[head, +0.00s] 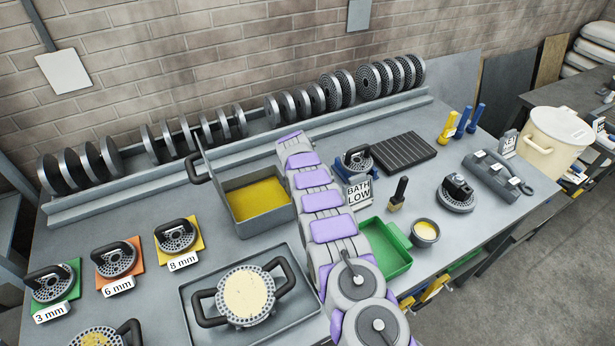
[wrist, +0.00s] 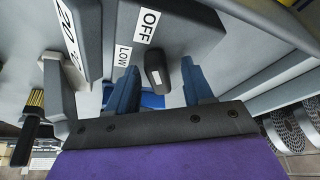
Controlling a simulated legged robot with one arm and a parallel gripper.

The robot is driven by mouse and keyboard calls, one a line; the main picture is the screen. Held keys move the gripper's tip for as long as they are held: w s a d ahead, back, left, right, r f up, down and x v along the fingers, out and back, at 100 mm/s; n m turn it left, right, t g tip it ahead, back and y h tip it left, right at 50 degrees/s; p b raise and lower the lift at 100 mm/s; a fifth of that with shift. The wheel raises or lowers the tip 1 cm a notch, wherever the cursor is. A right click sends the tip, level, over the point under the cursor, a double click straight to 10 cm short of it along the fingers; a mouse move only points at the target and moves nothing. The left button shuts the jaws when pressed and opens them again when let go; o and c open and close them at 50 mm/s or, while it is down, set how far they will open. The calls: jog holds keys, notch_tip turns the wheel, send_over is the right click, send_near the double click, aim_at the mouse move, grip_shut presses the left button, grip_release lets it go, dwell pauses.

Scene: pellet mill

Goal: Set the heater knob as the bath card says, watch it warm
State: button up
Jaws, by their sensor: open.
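The dark heater knob (wrist: 155,68) sits on a grey box (wrist: 190,30) in the wrist view, with labels OFF (wrist: 148,25) and LOW (wrist: 123,57) beside it. The knob's long axis runs roughly toward OFF; its exact setting is hard to tell. My gripper (wrist: 160,85) is open, its blue fingers on either side of the knob with gaps showing. The bath card (head: 358,192) reads BATH LOW in the head view. A grey bath (head: 268,222) holding yellow contents stands left of my arm. In the head view my fingers and the knob are hidden.
A tray (head: 190,292) with a handled die is at the front. A green tray (head: 398,262), a small bowl (head: 425,234) and a brush (head: 397,200) lie right of my arm. Racked discs (head: 370,82) line the back. Dies on coloured plates stand left.

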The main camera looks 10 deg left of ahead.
jog(key=shift+d, duration=0.35)
jog(key=shift+c, duration=0.4)
jog(key=shift+a, duration=0.45)
jog(key=c, duration=0.6)
jog(key=shift+d, duration=0.1)
grip_shut()
jog(key=shift+n+b, duration=0.35)
jog(key=shift+n, duration=0.15)
jog(key=n+y, duration=0.1)
jog(key=n, duration=0.1)
jog(key=d+n+y+b, duration=0.1)
jog(key=n, duration=0.2)
jog(key=n+y, duration=0.1)
jog(key=n, duration=0.1)
jog(key=shift+d+r+n, duration=0.1)
jog(key=shift+d+n, duration=0.15)
jog(key=shift+n, duration=0.05)
jog(key=shift+d+n+y+b, duration=0.1)
jog(key=shift+n+y+b, duration=0.6)
jog(key=shift+n, duration=0.8)
